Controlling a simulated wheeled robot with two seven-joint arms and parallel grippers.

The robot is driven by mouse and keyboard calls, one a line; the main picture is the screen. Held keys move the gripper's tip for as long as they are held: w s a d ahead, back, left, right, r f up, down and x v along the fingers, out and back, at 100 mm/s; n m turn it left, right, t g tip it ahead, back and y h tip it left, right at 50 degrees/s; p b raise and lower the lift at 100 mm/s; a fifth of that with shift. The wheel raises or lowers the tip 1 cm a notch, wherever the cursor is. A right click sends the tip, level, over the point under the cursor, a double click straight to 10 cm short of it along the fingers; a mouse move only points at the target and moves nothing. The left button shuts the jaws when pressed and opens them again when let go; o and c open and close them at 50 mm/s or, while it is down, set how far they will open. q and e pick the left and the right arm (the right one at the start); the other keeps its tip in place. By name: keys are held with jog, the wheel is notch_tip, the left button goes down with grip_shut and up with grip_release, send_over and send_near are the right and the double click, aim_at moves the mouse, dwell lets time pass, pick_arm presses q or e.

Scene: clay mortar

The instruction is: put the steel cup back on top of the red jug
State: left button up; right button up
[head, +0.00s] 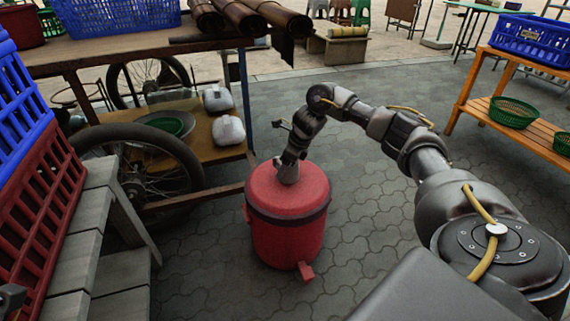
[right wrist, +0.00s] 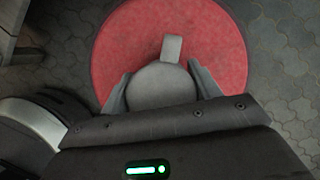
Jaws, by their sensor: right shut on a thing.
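The red jug (head: 288,235) stands upright on the paving in the middle of the head view, with a dark band below its lid and a red tap low at the front. The small grey steel cup (head: 288,174) is at the middle of the jug's top. My right gripper (head: 289,162) comes from above and is shut on the cup. In the right wrist view, its fingers stand on both sides of the cup (right wrist: 160,86), over the red lid (right wrist: 218,50), with the cup's handle pointing away. I cannot tell whether the cup's base touches the lid.
A wooden cart (head: 190,208) with a large wheel stands left of the jug. Blue and red crates (head: 40,195) and grey wooden steps (head: 95,235) fill the left side. An orange shelf (head: 480,108) stands far right. Paving right of the jug is clear.

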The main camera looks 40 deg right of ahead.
jog(key=shift+f+b, duration=0.3)
jog(key=shift+f, duration=0.25)
jog(key=o, duration=1.3)
jog(key=shift+o, duration=0.2)
